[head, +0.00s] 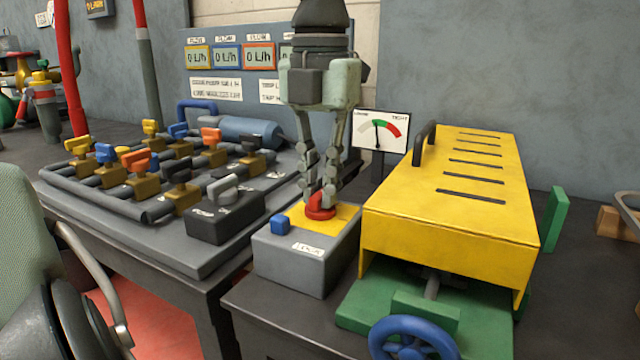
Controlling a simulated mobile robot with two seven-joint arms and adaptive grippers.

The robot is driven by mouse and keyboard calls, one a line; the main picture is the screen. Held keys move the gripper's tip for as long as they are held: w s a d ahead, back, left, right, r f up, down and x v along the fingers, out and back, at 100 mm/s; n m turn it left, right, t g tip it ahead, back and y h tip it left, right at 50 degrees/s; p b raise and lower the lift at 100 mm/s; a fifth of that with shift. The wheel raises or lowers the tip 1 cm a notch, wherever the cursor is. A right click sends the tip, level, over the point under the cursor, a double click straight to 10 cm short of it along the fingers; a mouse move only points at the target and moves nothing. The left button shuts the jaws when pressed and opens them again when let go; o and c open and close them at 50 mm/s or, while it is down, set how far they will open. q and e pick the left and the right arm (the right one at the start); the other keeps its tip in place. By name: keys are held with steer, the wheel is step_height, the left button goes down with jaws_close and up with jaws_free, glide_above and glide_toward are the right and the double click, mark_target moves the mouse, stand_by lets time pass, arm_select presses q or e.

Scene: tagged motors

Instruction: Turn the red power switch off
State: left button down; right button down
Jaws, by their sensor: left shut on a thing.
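The red power switch (320,212) is a round red knob on the yellow top plate (344,219) of a grey box (290,262). My left gripper (320,200) points straight down from above, its two fingers shut on the red switch. The fingertips hide the upper part of the switch, and I cannot tell which position it is in. A blue button (281,225) sits on the same box to the left of the switch. My right gripper is not in view.
A yellow slotted cover (450,200) with a dark handle stands close on the right, above a green base with a blue handwheel (412,340). A gauge (380,131) stands behind. A pipe board with coloured valves (170,165) lies left, near a black block with a grey knob (222,188).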

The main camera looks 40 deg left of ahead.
mark_target(320, 192)
arm_select(q)
steer(key=shift+r, duration=0.1)
steer(key=c, duration=1.6)
jaws_free()
steer(key=shift+o, duration=0.2)
step_height(320, 192, up, 12)
